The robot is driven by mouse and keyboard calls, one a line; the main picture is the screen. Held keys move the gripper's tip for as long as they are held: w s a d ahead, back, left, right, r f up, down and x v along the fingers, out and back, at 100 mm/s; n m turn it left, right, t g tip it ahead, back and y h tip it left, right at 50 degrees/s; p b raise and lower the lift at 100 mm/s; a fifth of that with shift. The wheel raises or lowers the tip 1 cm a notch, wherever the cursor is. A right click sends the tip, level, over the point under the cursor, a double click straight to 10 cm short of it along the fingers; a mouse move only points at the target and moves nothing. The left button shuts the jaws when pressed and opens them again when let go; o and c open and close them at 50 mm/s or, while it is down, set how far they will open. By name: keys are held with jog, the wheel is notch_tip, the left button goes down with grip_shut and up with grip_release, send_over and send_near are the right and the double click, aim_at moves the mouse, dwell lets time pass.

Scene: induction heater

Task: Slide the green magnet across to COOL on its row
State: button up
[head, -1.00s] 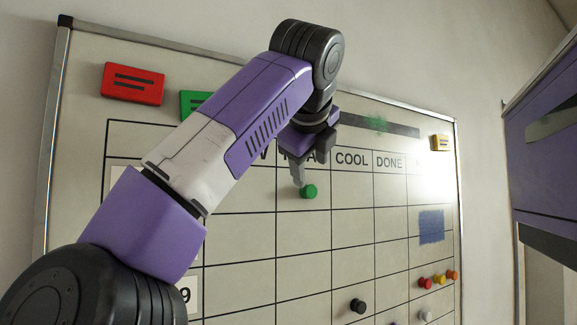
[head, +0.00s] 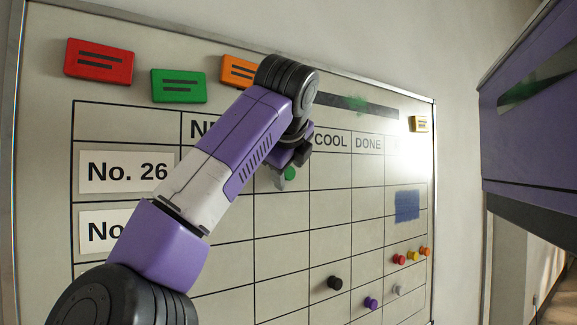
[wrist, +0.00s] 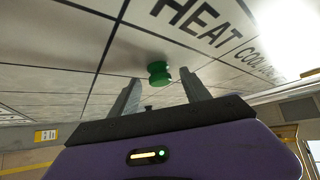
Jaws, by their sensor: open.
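The green magnet (head: 290,174) is on the whiteboard in the HEAT column, on the top row, labelled No. 26. The COOL heading (head: 331,141) is one column to its right, and the COOL cell of that row looks empty. My gripper (wrist: 160,76) is open. In the wrist view the green magnet (wrist: 158,73) shows in the gap between the two fingertips, apart from both fingers. Whether the tips reach the board is hard to tell.
A black magnet (head: 335,283), a purple magnet (head: 371,303) and several others sit on lower rows. Red (head: 99,62), green (head: 179,86) and orange (head: 238,72) blocks line the top edge. A purple cabinet (head: 530,130) stands at the right.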

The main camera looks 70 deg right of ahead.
grip_shut()
jog(key=shift+s+d+r+b, duration=0.1)
jog(key=shift+s+d+b, duration=0.2)
jog(key=shift+s+d, duration=1.5)
jog(key=shift+s+d+r+b, duration=0.2)
jog(key=shift+s+d, duration=0.65)
jog(key=shift+d, duration=1.75)
jog(key=shift+s+d+b, duration=0.35)
jog(key=shift+s+d, duration=1)
jog(key=shift+d, duration=0.85)
jog(key=shift+f+b, duration=0.1)
jog(key=shift+b, duration=0.25)
grip_release()
jog(key=shift+w+d, duration=0.1)
